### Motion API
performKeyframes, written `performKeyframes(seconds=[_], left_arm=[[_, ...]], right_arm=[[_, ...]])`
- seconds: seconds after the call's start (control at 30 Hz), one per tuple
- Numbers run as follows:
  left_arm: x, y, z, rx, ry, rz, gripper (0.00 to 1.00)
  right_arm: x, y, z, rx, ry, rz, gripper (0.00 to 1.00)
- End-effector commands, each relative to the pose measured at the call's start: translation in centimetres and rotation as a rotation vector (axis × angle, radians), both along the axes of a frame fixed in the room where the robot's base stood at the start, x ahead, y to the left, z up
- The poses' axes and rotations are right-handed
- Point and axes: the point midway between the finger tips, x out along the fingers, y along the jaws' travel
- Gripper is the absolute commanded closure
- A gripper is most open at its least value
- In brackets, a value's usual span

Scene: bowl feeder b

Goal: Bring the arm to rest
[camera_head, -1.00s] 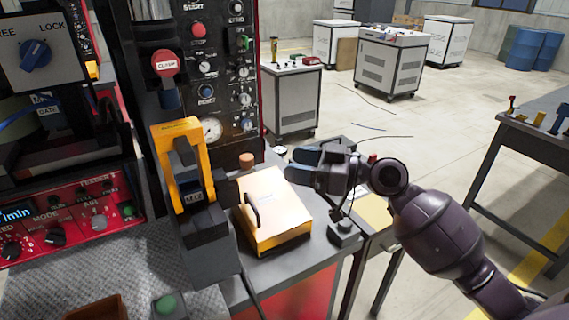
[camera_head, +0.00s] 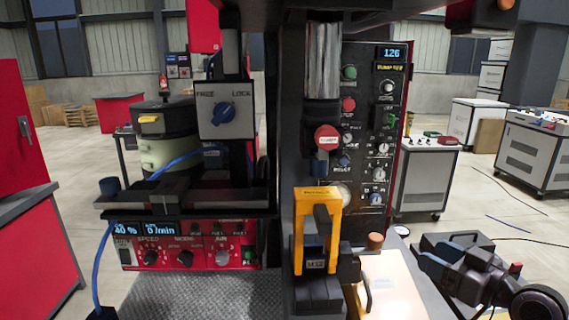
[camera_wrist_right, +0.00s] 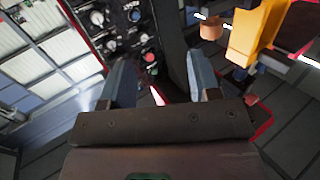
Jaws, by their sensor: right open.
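My right gripper (camera_head: 428,254) is at the lower right of the head view, just right of the pale-topped box (camera_head: 392,285) with a dark handle. In the right wrist view its two blue-grey fingers (camera_wrist_right: 161,80) stand apart with nothing between them. My right arm (camera_head: 500,285) runs off the lower right, partly cut by the frame. My left gripper is not in view.
A yellow clamp frame (camera_head: 298,235) stands left of the box, beneath a red-capped cylinder (camera_head: 327,138). A control panel (camera_head: 372,120) rises behind. An orange-brown knob (camera_head: 375,241) is near the gripper. Open floor (camera_head: 480,195) lies beyond to the right.

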Motion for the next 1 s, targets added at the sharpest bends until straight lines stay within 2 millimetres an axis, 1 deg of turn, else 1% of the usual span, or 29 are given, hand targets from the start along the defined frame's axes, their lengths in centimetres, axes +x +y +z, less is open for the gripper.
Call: performKeyframes(seconds=[0.03,0.07,0.1,0.17,0.23,0.37,0.4,0.47,0.5,0.57,0.6,0.67,0.7,0.77,0.8,0.9,1.0], left_arm=[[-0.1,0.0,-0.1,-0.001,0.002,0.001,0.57],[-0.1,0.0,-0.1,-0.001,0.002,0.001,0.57],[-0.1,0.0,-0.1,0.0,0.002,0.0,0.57],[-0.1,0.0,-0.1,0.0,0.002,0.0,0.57],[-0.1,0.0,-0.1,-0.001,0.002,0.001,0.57],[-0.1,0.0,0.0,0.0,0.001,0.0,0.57],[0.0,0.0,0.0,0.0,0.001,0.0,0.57],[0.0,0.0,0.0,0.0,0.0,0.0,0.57],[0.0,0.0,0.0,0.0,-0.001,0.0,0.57],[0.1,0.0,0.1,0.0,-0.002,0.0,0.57],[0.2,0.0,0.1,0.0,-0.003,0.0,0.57],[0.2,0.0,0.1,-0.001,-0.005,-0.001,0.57],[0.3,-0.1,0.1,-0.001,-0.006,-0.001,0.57],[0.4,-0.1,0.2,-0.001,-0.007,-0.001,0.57],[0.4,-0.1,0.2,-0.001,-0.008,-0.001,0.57],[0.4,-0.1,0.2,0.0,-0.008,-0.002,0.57],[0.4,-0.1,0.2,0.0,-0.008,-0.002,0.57]], right_arm=[[0.2,-0.3,-1.4,-0.009,0.012,-0.044,0.44],[0.3,-0.6,-2.1,-0.015,0.016,-0.07,0.44],[0.3,-0.8,-3.3,-0.025,0.025,-0.105,0.44],[0.1,-1.3,-5.1,-0.041,0.036,-0.156,0.44],[-0.3,-1.6,-7.4,-0.06,0.053,-0.213,0.44],[-2.0,-2.0,-12.3,-0.104,0.093,-0.309,0.44],[-2.7,-2.1,-13.9,-0.119,0.108,-0.335,0.44],[-4.0,-2.0,-16.4,-0.145,0.132,-0.374,0.44],[-5.1,-1.9,-18.1,-0.163,0.151,-0.397,0.44],[-7.0,-1.6,-20.8,-0.194,0.182,-0.43,0.44],[-8.6,-1.3,-22.7,-0.217,0.208,-0.449,0.44],[-11.1,-0.7,-25.5,-0.25,0.251,-0.474,0.44],[-12.8,-0.3,-27.1,-0.271,0.279,-0.485,0.44],[-15.2,0.4,-29.2,-0.294,0.324,-0.498,0.44],[-16.7,0.8,-30.4,-0.298,0.358,-0.504,0.44],[-19.8,1.8,-32.4,-0.274,0.431,-0.516,0.44],[-21.8,2.1,-33.5,-0.264,0.475,-0.528,0.44]])
